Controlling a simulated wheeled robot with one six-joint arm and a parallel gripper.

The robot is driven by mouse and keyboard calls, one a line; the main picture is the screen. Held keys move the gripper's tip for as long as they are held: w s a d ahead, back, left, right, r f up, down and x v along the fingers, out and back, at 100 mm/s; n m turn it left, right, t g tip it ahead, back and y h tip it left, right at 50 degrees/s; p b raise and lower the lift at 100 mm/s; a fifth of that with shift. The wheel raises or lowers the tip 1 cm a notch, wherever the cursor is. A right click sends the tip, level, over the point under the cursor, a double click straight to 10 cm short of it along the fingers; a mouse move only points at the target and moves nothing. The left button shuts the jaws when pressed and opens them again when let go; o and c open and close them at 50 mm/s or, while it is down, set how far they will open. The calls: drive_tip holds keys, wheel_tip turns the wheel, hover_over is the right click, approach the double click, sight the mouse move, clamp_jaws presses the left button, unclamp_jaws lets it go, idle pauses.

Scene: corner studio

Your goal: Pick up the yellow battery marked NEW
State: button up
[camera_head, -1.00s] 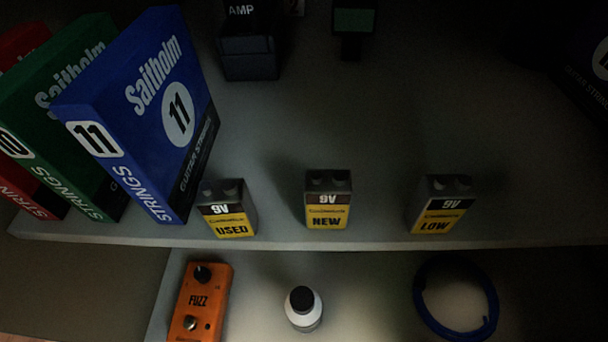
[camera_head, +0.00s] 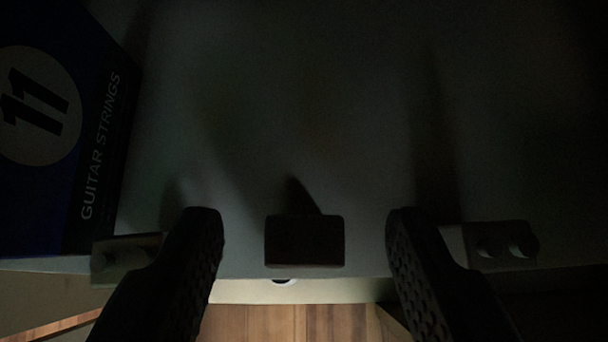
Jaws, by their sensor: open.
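The middle battery (camera_head: 304,240) stands on the shelf near its front edge, seen from above as a dark block. Its label is hidden now; in the earlier view the middle one reads NEW. My gripper (camera_head: 304,225) is open, with one finger left and one finger right of this battery. There is a gap on both sides and neither finger appears to touch it.
The USED battery (camera_head: 112,257) stands just left of my left finger, partly covered by it. The LOW battery (camera_head: 500,245) stands right of my right finger. A blue guitar strings box (camera_head: 50,150) fills the left. The shelf (camera_head: 300,120) behind is clear.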

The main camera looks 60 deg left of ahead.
sight(307, 243)
drive_tip(key=x, duration=0.4)
drive_tip(key=shift+f, duration=0.1)
drive_tip(key=c, duration=1)
drive_tip(key=shift+c, duration=0.3)
